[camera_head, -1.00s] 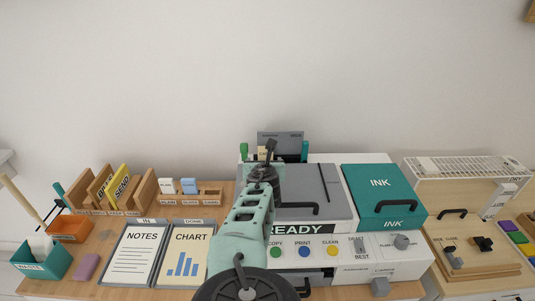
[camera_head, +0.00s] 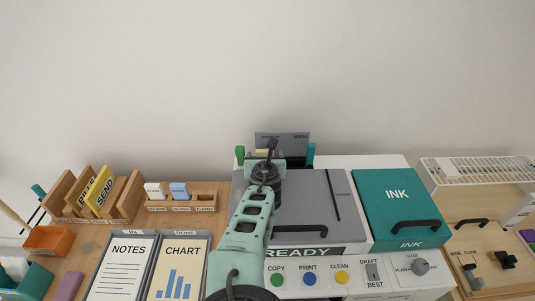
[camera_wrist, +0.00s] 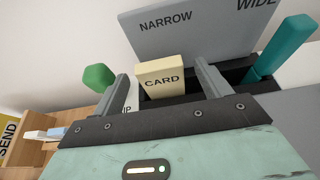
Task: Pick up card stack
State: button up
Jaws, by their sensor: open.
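The card stack (camera_wrist: 162,80), a cream block marked CARD, stands upright in a dark slot at the back of the printer. In the head view only a small cream part of the card stack (camera_head: 262,152) shows beside my arm. My gripper (camera_wrist: 161,74) is open. In the wrist view its two grey fingers stand to the left and right of the card stack, with gaps on both sides. How far the fingertips are from it in depth is hard to tell. My gripper (camera_head: 270,148) partly covers the slot in the head view.
A grey panel (camera_wrist: 200,30) marked NARROW and WIDE rises behind the card stack. A green guide (camera_wrist: 99,77) stands left and a teal guide (camera_wrist: 282,50) right. The printer lid (camera_head: 310,205) and teal INK cover (camera_head: 400,205) lie in front and right. A wooden rack (camera_head: 180,195) stands left.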

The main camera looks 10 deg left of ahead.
jog(key=shift+w+f, duration=0.15)
jog(key=shift+w, duration=0.1)
jog(key=shift+c, duration=0.3)
jog(key=c, duration=1)
